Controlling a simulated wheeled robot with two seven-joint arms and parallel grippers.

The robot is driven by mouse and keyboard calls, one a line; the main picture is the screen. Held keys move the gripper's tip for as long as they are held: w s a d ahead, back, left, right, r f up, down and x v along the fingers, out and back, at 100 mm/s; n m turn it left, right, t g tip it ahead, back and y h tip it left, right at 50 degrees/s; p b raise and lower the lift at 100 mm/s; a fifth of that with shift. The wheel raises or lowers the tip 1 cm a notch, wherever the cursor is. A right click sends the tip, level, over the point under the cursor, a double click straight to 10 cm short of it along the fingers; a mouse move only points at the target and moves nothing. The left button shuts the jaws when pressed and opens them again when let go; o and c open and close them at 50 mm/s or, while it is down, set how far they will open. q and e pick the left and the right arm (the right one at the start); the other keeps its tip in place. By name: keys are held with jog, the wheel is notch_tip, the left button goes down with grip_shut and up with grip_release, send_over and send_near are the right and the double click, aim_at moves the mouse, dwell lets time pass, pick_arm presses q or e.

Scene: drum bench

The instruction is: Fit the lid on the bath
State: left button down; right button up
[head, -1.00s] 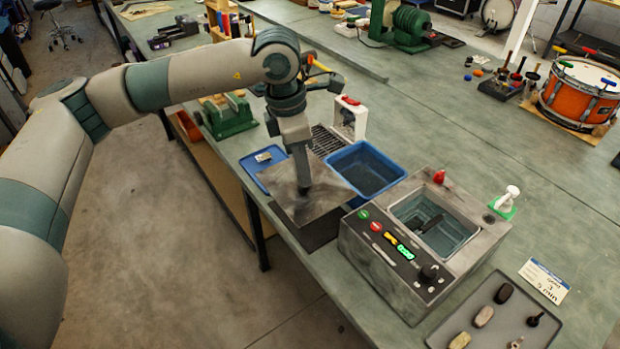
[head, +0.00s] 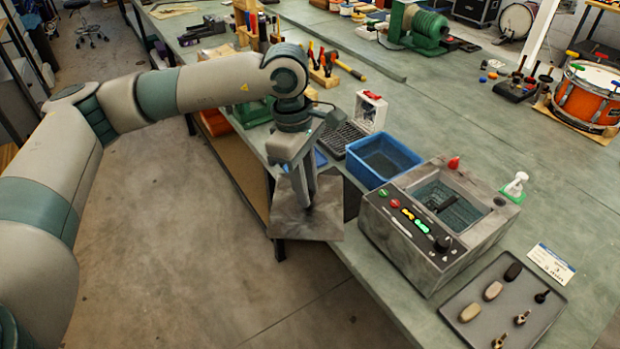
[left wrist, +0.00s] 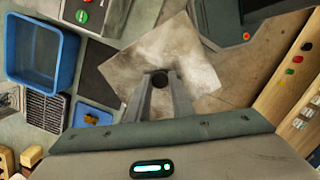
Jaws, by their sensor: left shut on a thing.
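The lid (head: 322,224) is a thin square grey metal plate with a black knob (left wrist: 160,80). My left gripper (head: 308,203) is shut on the knob and holds the lid out at the bench's front edge, left of the bath. The lid also shows in the left wrist view (left wrist: 188,48). The bath (head: 386,238) is a grey metal box with a control panel. Its tank (head: 462,210) is uncovered, with a dark item inside. A corner of the bath shows in the left wrist view (left wrist: 84,16). My right gripper is not in view.
A blue tub (head: 382,160) stands directly left of the bath, with a white stand (head: 371,112) behind it. A red cone (head: 454,163) and a white-and-green item (head: 514,186) are near the bath's back. A grey tray (head: 478,335) with several small parts lies to its right.

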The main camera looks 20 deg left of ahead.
aim_at(280, 230)
pick_arm(q)
jog(key=s+f+m, duration=0.1)
jog(key=s+m, duration=0.1)
jog(key=m, duration=0.3)
jog(key=s+a+f+m+g+y, duration=0.1)
jog(key=s+f+m, duration=0.1)
jog(key=m, duration=0.3)
jog(key=s+a+f+m, duration=0.1)
jog(key=s+f+m, duration=0.1)
jog(key=s+m, duration=0.1)
jog(key=shift+s+a+m, duration=0.2)
jog(key=shift+s+m, duration=0.05)
jog(key=shift+m, duration=0.65)
jog(key=shift+s+a+f+m+g+y, duration=0.15)
jog(key=shift+s+m+g+y, duration=0.2)
jog(key=shift+m, duration=0.55)
